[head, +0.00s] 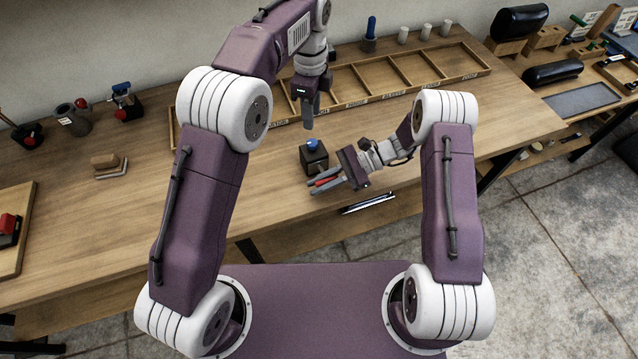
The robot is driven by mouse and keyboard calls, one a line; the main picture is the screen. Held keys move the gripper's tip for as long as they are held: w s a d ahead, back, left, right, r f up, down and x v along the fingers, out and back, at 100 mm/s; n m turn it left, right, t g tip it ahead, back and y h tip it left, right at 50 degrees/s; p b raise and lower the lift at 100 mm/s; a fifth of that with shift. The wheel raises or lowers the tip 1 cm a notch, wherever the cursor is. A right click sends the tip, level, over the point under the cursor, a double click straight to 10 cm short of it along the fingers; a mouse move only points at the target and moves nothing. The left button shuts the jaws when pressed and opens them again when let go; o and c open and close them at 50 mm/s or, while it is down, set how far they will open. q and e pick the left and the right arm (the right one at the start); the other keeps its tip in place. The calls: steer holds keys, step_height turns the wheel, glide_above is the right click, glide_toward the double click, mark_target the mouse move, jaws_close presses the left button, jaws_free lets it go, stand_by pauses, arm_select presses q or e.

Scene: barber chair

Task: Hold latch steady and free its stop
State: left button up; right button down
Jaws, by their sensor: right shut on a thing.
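A small black block with a blue knob on top, which looks like the latch (314,157), stands near the front edge of the wooden bench. My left gripper (308,122) points down just behind and above the blue knob, apart from it as far as I can tell. It is seen edge-on, so its opening is unclear. My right gripper (312,186) comes in from the right, in front of the block. Whether the red piece touches the block is hidden.
A long wooden compartment tray (440,88) lies behind my grippers. Black devices with red or blue parts (124,100) stand at the back left. A small wooden block stack (108,165) lies left. Black rolls (553,73) are at right.

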stand_by(0.4)
steer(key=c, duration=1.3)
jaws_free()
steer(key=shift+c, duration=0.2)
steer(key=v, duration=1.2)
